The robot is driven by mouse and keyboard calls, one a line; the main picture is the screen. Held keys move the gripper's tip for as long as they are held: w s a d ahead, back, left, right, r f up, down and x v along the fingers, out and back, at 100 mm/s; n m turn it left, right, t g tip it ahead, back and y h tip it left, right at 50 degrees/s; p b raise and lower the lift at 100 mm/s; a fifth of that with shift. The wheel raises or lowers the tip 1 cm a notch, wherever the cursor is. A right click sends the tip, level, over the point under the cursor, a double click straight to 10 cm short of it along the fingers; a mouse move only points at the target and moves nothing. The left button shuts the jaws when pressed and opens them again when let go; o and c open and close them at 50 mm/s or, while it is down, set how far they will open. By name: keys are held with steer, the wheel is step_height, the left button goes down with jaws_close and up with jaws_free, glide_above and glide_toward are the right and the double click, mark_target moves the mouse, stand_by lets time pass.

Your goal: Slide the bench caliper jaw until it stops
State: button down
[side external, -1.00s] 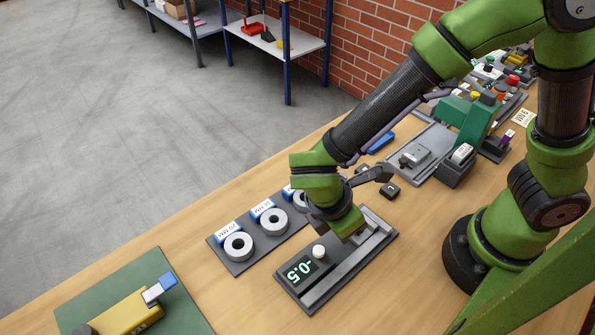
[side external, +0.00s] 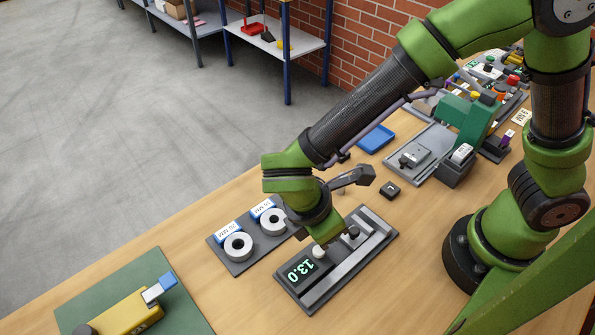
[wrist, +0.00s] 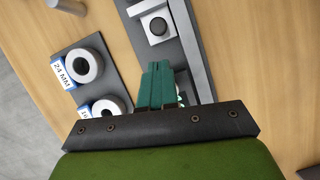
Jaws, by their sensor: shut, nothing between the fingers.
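The bench caliper (side external: 376,246) is a dark grey plate with a light metal rail on the wood table. Its green display (side external: 300,272) reads 13.0. A light block with a round black knob (side external: 353,233) sits toward its far end; the knob also shows in the wrist view (wrist: 157,27). A white round knob (side external: 319,252) stands by the display. My gripper (side external: 324,244) is shut and empty, low over the caliper, between the black knob and the display. In the wrist view its teal fingers (wrist: 159,67) are together. Whether they touch anything is unclear.
A dark tray (side external: 240,263) with grey rings and blue labels lies left of the caliper. A green mat (side external: 185,318) with a yellow tool (side external: 125,312) is at the lower left. Table right of the caliper is clear.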

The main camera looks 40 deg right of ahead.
steer(key=c, duration=1.8)
jaws_free()
steer(key=v, duration=0.8)
steer(key=shift+w, duration=0.1)
steer(key=shift+c, duration=0.2)
steer(key=o, duration=0.9)
steer(key=s+r+n, duration=0.1)
steer(key=r, duration=0.1)
steer(key=s+r+n+t, duration=0.1)
steer(key=r, duration=0.1)
steer(key=s+d+r+n, duration=0.1)
steer(key=r+n, duration=0.1)
steer(key=shift+s+t, duration=0.25)
steer(key=shift+t, duration=0.05)
glide_toward(353, 231)
steer(key=x, duration=0.7)
steer(key=shift+s+d+f, duration=0.1)
steer(key=shift+d+f, duration=0.05)
steer(key=shift+f, duration=0.2)
